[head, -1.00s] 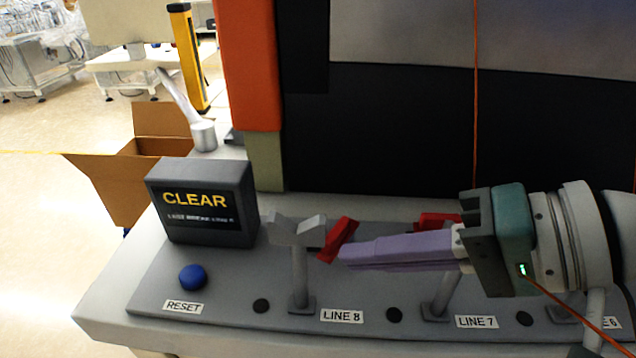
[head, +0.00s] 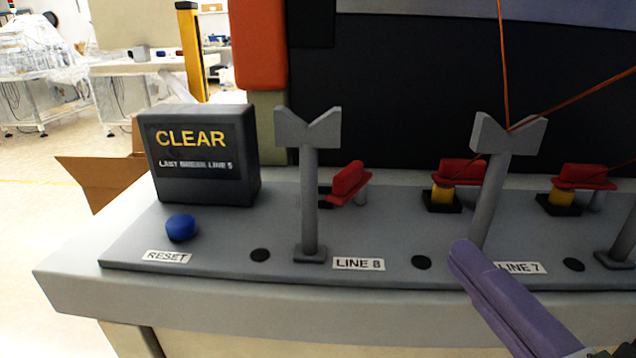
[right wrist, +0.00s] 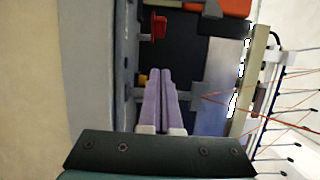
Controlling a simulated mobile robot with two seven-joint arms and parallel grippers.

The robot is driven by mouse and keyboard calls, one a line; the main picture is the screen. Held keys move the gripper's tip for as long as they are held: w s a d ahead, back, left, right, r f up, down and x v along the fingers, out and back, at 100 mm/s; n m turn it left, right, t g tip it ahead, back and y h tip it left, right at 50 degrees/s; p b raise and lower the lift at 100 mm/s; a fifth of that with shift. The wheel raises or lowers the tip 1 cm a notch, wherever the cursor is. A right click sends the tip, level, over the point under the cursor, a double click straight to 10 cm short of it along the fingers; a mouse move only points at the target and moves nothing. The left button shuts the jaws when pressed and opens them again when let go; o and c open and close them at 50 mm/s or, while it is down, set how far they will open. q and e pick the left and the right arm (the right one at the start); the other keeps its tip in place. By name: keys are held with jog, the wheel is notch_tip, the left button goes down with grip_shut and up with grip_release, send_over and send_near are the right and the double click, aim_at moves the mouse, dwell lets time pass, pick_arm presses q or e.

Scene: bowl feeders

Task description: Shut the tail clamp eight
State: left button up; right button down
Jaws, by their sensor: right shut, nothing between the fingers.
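The line 8 tail clamp shows as a red lever (head: 349,184) behind the LINE 8 label (head: 358,264). It is tilted and set at an angle, beside a black pad (head: 325,198) partly hidden by the grey V-topped post (head: 309,195). No yellow block shows under it. My right gripper (head: 462,252) has its purple fingers shut and empty. It is in front of the line 7 post, right of and apart from the line 8 lever. In the right wrist view the shut fingers (right wrist: 161,78) point toward the panel, and a red lever (right wrist: 158,27) shows beyond them. My left gripper is not in view.
The line 7 clamp (head: 460,170) and another clamp (head: 584,176) lie level over yellow blocks. Orange cords meet at the line 7 post (head: 492,180). A CLEAR display box (head: 205,185) and blue button (head: 181,228) stand left. The panel front between posts is free.

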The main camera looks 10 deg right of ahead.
jog(key=p, duration=0.2)
send_near(358, 172)
jog(key=w+d, duration=0.2)
jog(key=shift+w+d, duration=0.2)
jog(key=shift+d, duration=0.15)
jog(key=w+a, duration=0.2)
jog(key=shift+w+a, duration=0.1)
jog(key=shift+w, duration=0.2)
jog(key=shift+w+a, duration=0.35)
